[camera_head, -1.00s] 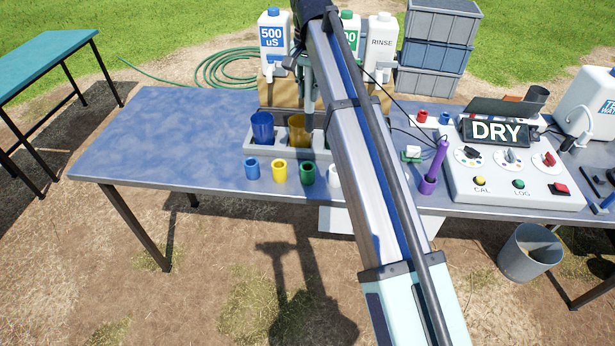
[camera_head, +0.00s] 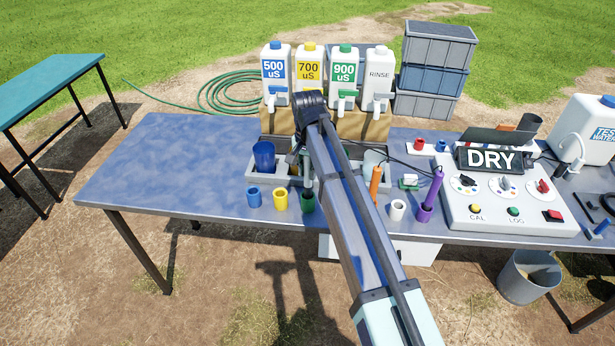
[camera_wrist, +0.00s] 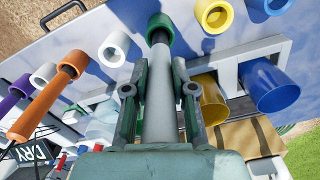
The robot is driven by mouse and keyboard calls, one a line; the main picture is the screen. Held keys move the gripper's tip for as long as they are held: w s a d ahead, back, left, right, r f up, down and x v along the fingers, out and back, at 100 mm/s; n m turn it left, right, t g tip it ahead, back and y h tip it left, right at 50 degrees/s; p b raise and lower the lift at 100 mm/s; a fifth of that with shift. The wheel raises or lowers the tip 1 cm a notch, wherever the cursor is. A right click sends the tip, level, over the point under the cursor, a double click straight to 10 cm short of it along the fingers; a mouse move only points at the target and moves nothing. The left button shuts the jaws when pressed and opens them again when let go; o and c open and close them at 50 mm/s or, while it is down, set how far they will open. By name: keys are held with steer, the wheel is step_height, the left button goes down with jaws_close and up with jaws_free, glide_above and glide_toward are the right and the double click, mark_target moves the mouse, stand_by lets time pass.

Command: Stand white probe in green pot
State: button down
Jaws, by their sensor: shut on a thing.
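My gripper (camera_wrist: 160,92) is shut around the shaft of the white probe (camera_wrist: 159,118), which has a dark tip. In the wrist view the tip is at the mouth of the green pot (camera_wrist: 160,20); how deep it sits is unclear. In the head view the green pot (camera_head: 308,205) stands on the table's front edge between a yellow pot and my arm. My gripper (camera_head: 303,163) is just above and behind it, partly hidden by my arm. The probe looks about upright over the pot.
The yellow pot (camera_head: 280,200) and blue pot (camera_head: 253,196) stand to the left. An orange probe (camera_head: 375,184), a white pot (camera_head: 397,210) and a purple probe (camera_head: 436,187) stand to the right. A grey rack with cups (camera_head: 264,156) is behind. The table's left side is clear.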

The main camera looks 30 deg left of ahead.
mark_target(307, 179)
steer(key=shift+f+p, duration=0.45)
steer(key=shift+f, duration=1.45)
steer(key=c, duration=1)
jaws_free()
steer(key=shift+o, duration=0.2)
step_height(307, 179, up, 12)
steer(key=b, duration=0.3)
